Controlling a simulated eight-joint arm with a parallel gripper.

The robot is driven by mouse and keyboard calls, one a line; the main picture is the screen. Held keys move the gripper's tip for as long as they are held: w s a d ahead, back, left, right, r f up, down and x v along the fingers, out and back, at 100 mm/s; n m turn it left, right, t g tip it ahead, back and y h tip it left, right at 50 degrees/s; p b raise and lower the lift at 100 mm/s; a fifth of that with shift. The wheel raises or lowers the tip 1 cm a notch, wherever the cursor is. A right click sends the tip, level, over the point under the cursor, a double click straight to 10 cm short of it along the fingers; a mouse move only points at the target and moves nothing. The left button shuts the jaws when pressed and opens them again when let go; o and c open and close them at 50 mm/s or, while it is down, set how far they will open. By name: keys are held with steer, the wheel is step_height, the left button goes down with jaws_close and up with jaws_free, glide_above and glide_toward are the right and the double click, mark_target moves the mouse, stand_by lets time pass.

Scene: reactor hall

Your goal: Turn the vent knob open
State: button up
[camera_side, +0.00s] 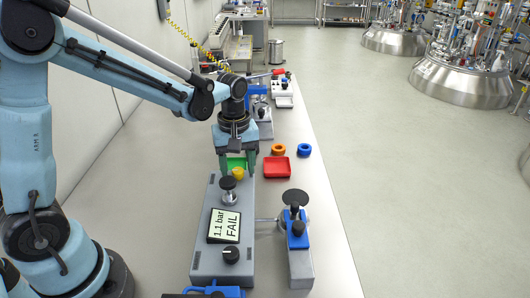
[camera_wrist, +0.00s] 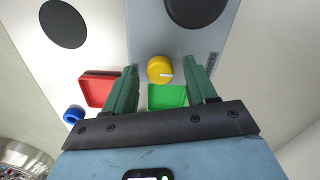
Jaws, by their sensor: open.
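A yellow knob (camera_wrist: 160,69) with a white pointer mark sits at the end of the grey test box (camera_side: 212,205). The knob also shows in the side view (camera_side: 237,174). My gripper (camera_wrist: 164,70) points down over this end of the box. Its two green fingers are apart, one on each side of the knob in the wrist view, with gaps between. It is empty, and I cannot tell its exact height over the knob. In the side view my gripper (camera_side: 237,168) partly hides that end. The box's screen (camera_side: 224,226) reads "1.1 bar FAIL".
A black knob (camera_side: 231,255) and a round black-topped post (camera_side: 228,185) stand on the box. A clamp fixture with a blue part (camera_side: 297,232) stands to the right. A green tray (camera_wrist: 168,97), red tray (camera_side: 277,167), orange ring (camera_side: 278,150) and blue ring (camera_side: 304,150) lie beyond.

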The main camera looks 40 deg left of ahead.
steer(key=shift+c, duration=0.4)
jaws_close()
